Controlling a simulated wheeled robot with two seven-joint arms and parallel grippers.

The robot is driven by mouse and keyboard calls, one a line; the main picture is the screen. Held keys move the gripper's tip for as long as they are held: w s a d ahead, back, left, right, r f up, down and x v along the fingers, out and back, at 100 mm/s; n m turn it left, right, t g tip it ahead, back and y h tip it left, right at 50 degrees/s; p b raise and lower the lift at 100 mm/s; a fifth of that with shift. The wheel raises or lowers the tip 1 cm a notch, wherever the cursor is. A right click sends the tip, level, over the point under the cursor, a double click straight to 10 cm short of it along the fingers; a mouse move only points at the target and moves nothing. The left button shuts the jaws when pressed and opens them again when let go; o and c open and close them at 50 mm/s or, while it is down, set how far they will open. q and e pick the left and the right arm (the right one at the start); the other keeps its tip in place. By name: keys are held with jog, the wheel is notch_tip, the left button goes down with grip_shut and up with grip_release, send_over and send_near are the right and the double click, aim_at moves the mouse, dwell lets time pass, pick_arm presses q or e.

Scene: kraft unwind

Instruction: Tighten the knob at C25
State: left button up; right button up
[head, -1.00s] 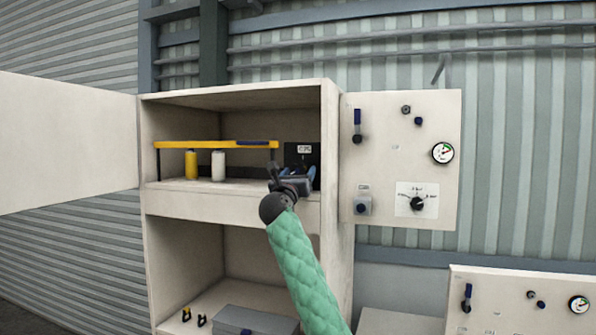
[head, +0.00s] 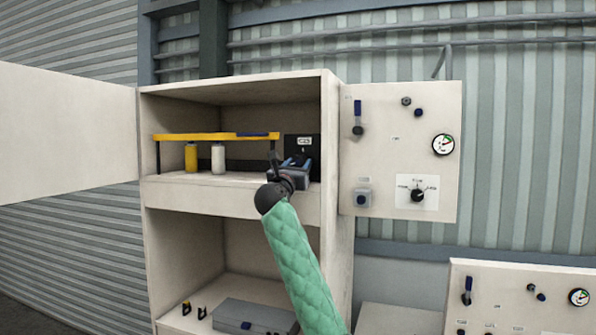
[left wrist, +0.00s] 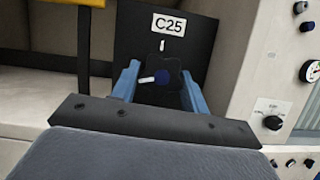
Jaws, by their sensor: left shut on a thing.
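The C25 knob (left wrist: 174,78) is dark with a blue centre and a white line pointing left. It sits on a black panel (left wrist: 203,52) under a white C25 label (left wrist: 168,24); a short white mark is on the panel just below the label. My left gripper (left wrist: 160,88) has its two blue fingers on either side of the knob, shut on it. In the head view my left gripper (head: 297,163) reaches into the upper shelf at the black panel (head: 311,142), and it hides the knob there. My right gripper is not in view.
A yellow bar (head: 200,137) spans the shelf left of the panel, with a yellow bottle (head: 191,158) and a white bottle (head: 218,159) near it. The cabinet's right side wall (head: 328,150) is close to my gripper. A control board (head: 390,130) stands right.

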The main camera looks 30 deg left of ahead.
pick_arm(q)
jog(key=m+b, duration=0.1)
jog(key=m+h+b, duration=0.1)
jog(key=m, duration=0.1)
jog(key=shift+a+f, duration=0.15)
jog(key=shift+f, duration=0.05)
jog(key=m+h+b, duration=0.3)
jog(key=m, duration=0.2)
jog(key=shift+a+m, duration=0.1)
jog(key=shift+m, duration=0.2)
jog(key=m+g+h+b, duration=0.1)
jog(key=m, duration=0.3)
jog(key=m+g+h+b, duration=0.1)
jog(key=m+h+b, duration=0.1)
jog(key=m, duration=0.2)
jog(key=shift+a+r, duration=0.15)
jog(key=shift+a, duration=0.05)
jog(key=m+g+b, duration=0.1)
jog(key=m, duration=0.1)
jog(key=shift+r+m+h, duration=0.15)
jog(key=shift+m+h, duration=0.15)
jog(key=shift+d+m, duration=0.1)
jog(key=shift+m, duration=0.2)
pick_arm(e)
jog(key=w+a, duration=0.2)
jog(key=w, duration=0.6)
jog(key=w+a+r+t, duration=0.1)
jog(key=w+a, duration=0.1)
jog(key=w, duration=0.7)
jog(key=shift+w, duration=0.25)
